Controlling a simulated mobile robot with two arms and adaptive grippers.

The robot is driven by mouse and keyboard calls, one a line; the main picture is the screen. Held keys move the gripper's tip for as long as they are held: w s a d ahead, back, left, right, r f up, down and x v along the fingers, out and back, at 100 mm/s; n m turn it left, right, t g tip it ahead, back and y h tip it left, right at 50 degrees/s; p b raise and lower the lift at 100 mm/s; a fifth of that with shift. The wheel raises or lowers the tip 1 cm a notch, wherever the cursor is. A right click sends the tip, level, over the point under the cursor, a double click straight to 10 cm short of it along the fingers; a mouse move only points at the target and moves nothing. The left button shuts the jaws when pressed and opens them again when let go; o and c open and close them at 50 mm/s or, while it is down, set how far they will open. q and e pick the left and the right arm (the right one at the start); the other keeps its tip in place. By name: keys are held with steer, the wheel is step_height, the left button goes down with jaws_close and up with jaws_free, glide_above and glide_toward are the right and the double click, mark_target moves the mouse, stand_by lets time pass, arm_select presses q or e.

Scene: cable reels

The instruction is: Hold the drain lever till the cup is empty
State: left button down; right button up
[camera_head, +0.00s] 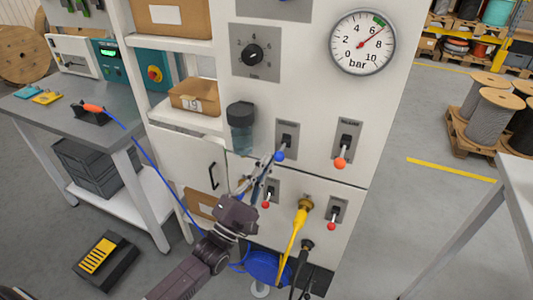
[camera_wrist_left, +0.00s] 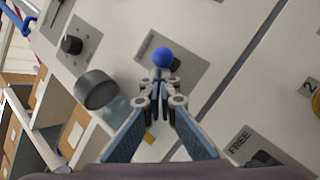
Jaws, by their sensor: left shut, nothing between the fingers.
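The drain lever, with a blue ball knob (camera_head: 280,156), sits on a grey plate on the white cabinet front; the ball also shows in the left wrist view (camera_wrist_left: 162,57). My left gripper (camera_head: 271,162) is shut and empty, its fingertips right at the ball; in the wrist view the fingertips (camera_wrist_left: 161,82) lie just below it. I cannot tell whether they touch. The lever points down towards the fingers. The clear cup (camera_head: 241,140) with a dark cap hangs left of the lever and looks bluish inside; its level is unclear. My right gripper is out of view.
A yellow plug and cable (camera_head: 301,220) hang beneath. A pressure gauge (camera_head: 363,42) and a rotary knob (camera_head: 253,55) are above. A workbench (camera_head: 90,130) stands left.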

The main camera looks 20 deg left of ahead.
arm_select(q)
steer(key=shift+s+r+p, duration=0.2)
steer(key=shift+r+p, duration=0.2)
steer(key=shift+r, duration=0.35)
steer(key=shift+s+r+p, duration=0.2)
steer(key=shift+r+p, duration=0.2)
steer(key=shift+r, duration=0.35)
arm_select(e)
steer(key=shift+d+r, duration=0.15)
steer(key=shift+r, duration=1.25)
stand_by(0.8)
